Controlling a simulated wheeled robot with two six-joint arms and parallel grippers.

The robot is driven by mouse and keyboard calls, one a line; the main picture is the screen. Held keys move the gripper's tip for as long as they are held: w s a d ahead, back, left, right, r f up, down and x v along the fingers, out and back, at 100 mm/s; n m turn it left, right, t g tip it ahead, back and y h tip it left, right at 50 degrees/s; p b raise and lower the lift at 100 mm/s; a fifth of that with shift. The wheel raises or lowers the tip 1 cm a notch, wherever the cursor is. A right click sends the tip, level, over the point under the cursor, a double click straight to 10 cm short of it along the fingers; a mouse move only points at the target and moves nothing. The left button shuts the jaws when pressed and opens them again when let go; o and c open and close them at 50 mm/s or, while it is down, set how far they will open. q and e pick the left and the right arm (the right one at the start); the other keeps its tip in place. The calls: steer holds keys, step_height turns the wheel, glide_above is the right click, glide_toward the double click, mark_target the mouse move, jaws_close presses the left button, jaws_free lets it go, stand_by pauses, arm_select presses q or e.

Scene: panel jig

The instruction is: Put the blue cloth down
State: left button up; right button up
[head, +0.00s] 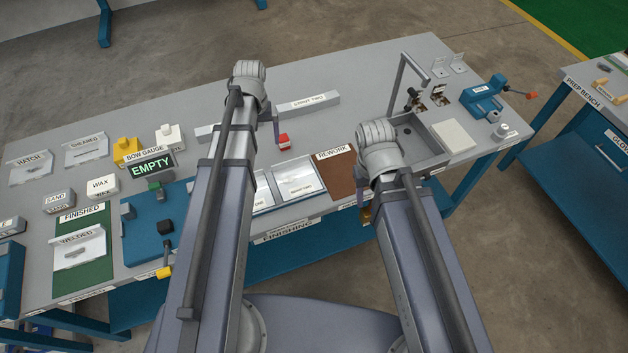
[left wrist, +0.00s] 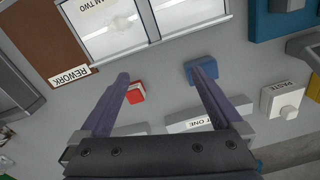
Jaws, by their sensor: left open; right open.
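A small folded dark blue piece, which looks like the blue cloth (left wrist: 201,70), lies on the grey bench in the left wrist view, beside the tip of one finger. My left arm hides it in the head view. My left gripper (left wrist: 163,78) is open over the bench, its fingers apart with nothing between them. One of its fingers shows in the head view (head: 275,125). A red block (head: 284,141) is near it, and also beside the other finger in the left wrist view (left wrist: 135,93). My right gripper (head: 362,196) is mostly hidden under its wrist, and I see nothing held.
The brown REWORK mat (head: 338,174) and pale panels (head: 297,180) lie at the near edge. A grey tray (head: 418,139) is right of them. A blue fixture (head: 150,232) and the EMPTY sign (head: 152,168) stand left.

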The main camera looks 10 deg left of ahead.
arm_select(q)
steer(key=s+d+m, duration=0.3)
steer(key=s+d, duration=0.4)
steer(key=d, duration=0.3)
steer(key=s+d+m+y, duration=0.1)
steer(key=s+d+m, duration=0.3)
steer(key=s+d, duration=0.3)
steer(key=d, duration=0.3)
steer(key=shift+s, duration=0.2)
steer(key=shift+w+r, duration=0.1)
steer(key=w+a+f+n+b, duration=0.1)
steer(key=w+a+n, duration=0.2)
steer(key=a, duration=0.7)
steer(key=w+a+f+n+b, duration=0.2)
steer(key=w+a+n, duration=0.1)
steer(key=w+a, duration=0.4)
steer(key=w+a+f+n+h+b, duration=0.1)
steer(key=w+a+n, duration=0.2)
steer(key=a, duration=1)
steer(key=shift+w+a+f+n, duration=0.1)
steer(key=shift+w+f+n, duration=0.1)
steer(key=shift+w, duration=0.45)
steer(key=shift+w+a+f+n, duration=0.1)
steer(key=shift+w+n, duration=0.1)
steer(key=shift+w, duration=0.4)
step_height(320, 180, down, 3)
steer(key=b, duration=0.3)
steer(key=shift+r, duration=0.15)
